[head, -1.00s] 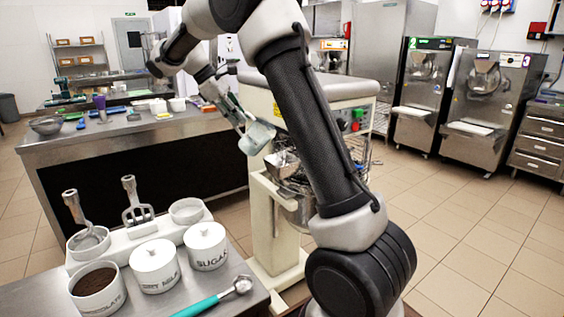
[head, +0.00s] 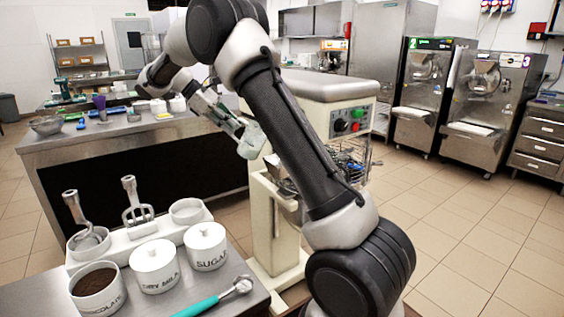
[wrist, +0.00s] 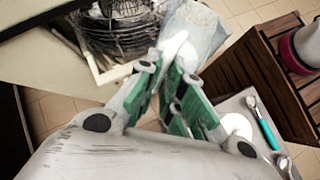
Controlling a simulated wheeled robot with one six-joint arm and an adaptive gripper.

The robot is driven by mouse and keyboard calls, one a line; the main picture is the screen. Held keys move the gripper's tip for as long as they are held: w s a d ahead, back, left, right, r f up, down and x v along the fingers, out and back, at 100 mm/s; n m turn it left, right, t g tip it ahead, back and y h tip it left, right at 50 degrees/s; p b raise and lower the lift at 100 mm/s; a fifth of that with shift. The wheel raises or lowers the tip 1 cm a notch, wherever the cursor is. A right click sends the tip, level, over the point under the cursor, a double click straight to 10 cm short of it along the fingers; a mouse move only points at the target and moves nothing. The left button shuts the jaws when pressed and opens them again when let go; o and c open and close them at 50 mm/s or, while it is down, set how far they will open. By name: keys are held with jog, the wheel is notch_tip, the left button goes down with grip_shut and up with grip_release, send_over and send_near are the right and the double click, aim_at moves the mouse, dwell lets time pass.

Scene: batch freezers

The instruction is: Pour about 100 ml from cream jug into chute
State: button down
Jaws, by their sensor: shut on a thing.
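My gripper (head: 237,126) is shut on the pale, translucent cream jug (head: 251,142) and holds it in the air in front of the mixer's column. In the wrist view the green-padded fingers (wrist: 178,88) close on a white part of the jug (wrist: 195,32), its handle by the look of it. The jug looks tilted. Its level and any stream of cream cannot be made out. The metal chute (head: 277,173) is just below and right of the jug in the head view, partly hidden by my arm. The jug appears apart from it.
The cream mixer (head: 262,215) has a wire guard (wrist: 118,28) at its bowl. A near counter holds a chocolate tub (head: 97,302), a dry milk pot (head: 156,281), a sugar pot (head: 206,260) and a teal-handled scoop (head: 197,308). Floor at right is free.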

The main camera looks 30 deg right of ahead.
jog(key=w+a+f+g+h, duration=0.1)
jog(key=f+g, duration=0.1)
jog(key=f, duration=0.3)
jog(key=w+a+f+n+g+h, duration=0.1)
jog(key=w+f+h, duration=0.1)
jog(key=f, duration=0.3)
jog(key=shift+f+g, duration=0.4)
